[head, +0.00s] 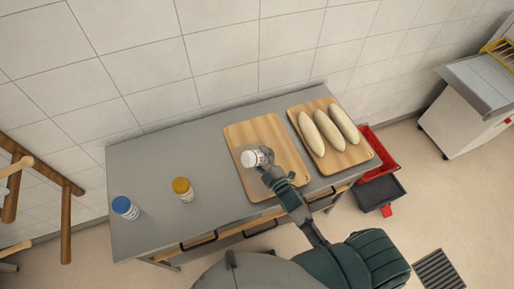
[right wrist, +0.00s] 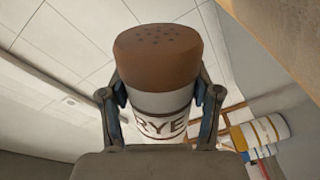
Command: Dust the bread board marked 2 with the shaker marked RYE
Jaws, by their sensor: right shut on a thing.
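My right gripper (head: 266,168) is shut on the RYE shaker (head: 252,158), a white shaker held over the left bread board (head: 245,136). In the right wrist view my right gripper (right wrist: 160,110) grips the RYE shaker (right wrist: 160,100) from both sides; its brown perforated cap and RYE label show. In the head view the shaker looks tilted, and its cap is not clearly seen. The left board holds no bread. The right bread board (head: 358,154) carries three pale loaves (head: 328,130) side by side. I cannot read a number on either board. My left gripper is out of view.
A yellow-capped shaker (head: 183,189) and a blue-capped shaker (head: 124,207) stand on the grey table (head: 150,160) at left. Red and dark crates (head: 379,194) are on the floor at right. A wooden rack (head: 66,215) stands left of the table. The table between the yellow-capped shaker and left board is clear.

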